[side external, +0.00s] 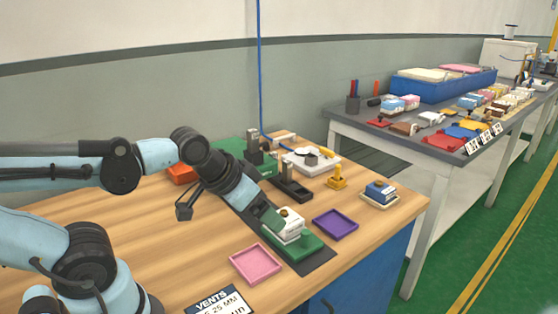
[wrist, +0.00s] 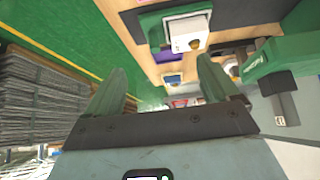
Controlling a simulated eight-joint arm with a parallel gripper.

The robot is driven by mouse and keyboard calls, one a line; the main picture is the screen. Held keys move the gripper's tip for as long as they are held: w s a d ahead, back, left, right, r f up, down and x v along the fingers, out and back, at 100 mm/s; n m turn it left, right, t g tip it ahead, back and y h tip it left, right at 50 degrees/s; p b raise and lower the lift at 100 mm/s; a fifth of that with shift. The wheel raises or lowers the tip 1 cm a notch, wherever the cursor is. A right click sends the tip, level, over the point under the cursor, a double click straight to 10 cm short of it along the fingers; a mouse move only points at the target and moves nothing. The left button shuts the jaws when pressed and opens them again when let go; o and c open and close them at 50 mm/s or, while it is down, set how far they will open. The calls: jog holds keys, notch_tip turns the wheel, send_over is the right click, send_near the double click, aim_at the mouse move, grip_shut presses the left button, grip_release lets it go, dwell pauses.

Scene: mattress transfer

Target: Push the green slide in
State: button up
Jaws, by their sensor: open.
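The green slide (side external: 311,246) sits on a dark strip near the front of the wooden table in the side view. A white block (side external: 290,226) with a small brown knob on top rests on it. In the wrist view a green piece (wrist: 150,27) with a white block (wrist: 187,38) shows at the top, past my fingers. My gripper (side external: 270,218) reaches down from the upper left, with its tips just left of the white block. I cannot tell whether it touches. Its two green fingers stand wide apart in the wrist view (wrist: 165,85), with nothing held between them.
A pink tray (side external: 256,264) lies in front and left of the slide, a purple tray (side external: 335,223) to its right. Behind stand a black fixture (side external: 291,188), a yellow stand (side external: 337,178) and a blue-and-white block (side external: 380,191). An orange box (side external: 182,174) lies behind my arm.

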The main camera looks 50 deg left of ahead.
jog(key=shift+w+r+m+g, duration=0.3)
jog(key=shift+w+r+m, duration=0.15)
jog(key=shift+m, duration=0.35)
jog(key=c, duration=0.5)
jog(key=w+m+g, duration=0.1)
jog(key=m, duration=0.1)
jog(key=w+r+m+g, duration=0.1)
jog(key=w+m, duration=0.1)
jog(key=w+m+g, duration=0.1)
jog(key=m, duration=0.1)
jog(key=shift+w+d+r+m, duration=0.25)
jog(key=shift+w+d+m, duration=0.05)
jog(key=shift+w+d, duration=0.05)
jog(key=shift+c, duration=0.9)
jog(key=m+g, duration=0.3)
jog(key=m, duration=0.5)
send_near(306, 232)
notch_tip(306, 232, down, 11)
jog(key=shift+w+r, duration=0.15)
jog(key=shift+r, duration=0.05)
jog(key=shift+c, duration=0.4)
grip_shut()
